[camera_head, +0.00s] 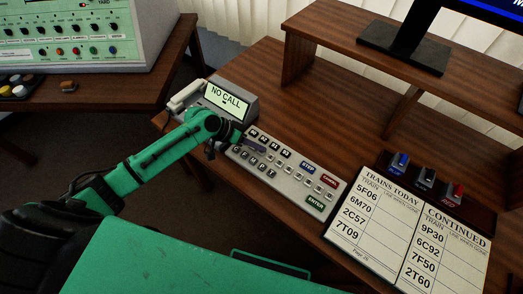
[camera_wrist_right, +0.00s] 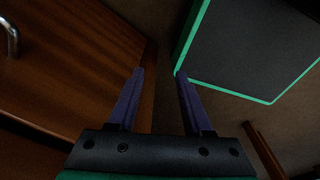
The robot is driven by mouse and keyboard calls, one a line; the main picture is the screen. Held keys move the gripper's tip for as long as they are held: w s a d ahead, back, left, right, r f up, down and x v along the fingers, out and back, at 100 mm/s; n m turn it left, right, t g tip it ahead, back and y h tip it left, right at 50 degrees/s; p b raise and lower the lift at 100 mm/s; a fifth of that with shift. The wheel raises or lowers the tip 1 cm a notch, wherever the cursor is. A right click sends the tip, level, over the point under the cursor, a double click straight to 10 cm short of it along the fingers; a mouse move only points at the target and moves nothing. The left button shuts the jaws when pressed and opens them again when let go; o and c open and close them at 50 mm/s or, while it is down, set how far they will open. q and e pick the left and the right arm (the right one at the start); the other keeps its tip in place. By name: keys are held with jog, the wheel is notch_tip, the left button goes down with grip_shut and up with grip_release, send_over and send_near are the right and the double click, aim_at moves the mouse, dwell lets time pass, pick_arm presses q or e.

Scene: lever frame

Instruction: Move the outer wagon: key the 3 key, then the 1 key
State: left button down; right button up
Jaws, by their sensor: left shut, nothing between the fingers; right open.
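The keypad (camera_head: 283,184) is a pale grey panel on the wooden desk in the head view. The marks on the small keys are too small to read, so I cannot tell which are the 3 and the 1. My left gripper (camera_head: 259,150) is shut and empty at the keypad's left end, its purple fingers over the keys. I cannot tell whether it touches one. My right gripper (camera_wrist_right: 158,75) is open and empty in the right wrist view.
A phone with a "NO CALL" screen (camera_head: 226,97) stands behind my left wrist. A train list board (camera_head: 412,225) lies to the right, with blue, black and red levers (camera_head: 428,176) above it. A monitor stand (camera_head: 405,48) is on the raised shelf. A green panel (camera_head: 75,40) stands at left.

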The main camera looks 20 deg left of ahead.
pick_arm(q)
jog(key=shift+f, duration=0.3)
dwell(0.5)
jog(key=shift+r+p, duration=0.75)
jog(key=shift+r, duration=0.1)
jog(key=shift+a+f, duration=0.1)
jog(key=w+a+b, duration=0.1)
jog(key=a, duration=0.1)
jog(key=a+b, duration=0.1)
jog(key=a, duration=0.1)
jog(key=w+a+b, duration=0.1)
jog(key=a, duration=0.1)
jog(key=shift+w+a+f+b, duration=0.1)
jog(key=shift+w+b, duration=0.2)
jog(key=shift+a, duration=0.2)
jog(key=shift+f, duration=0.3)
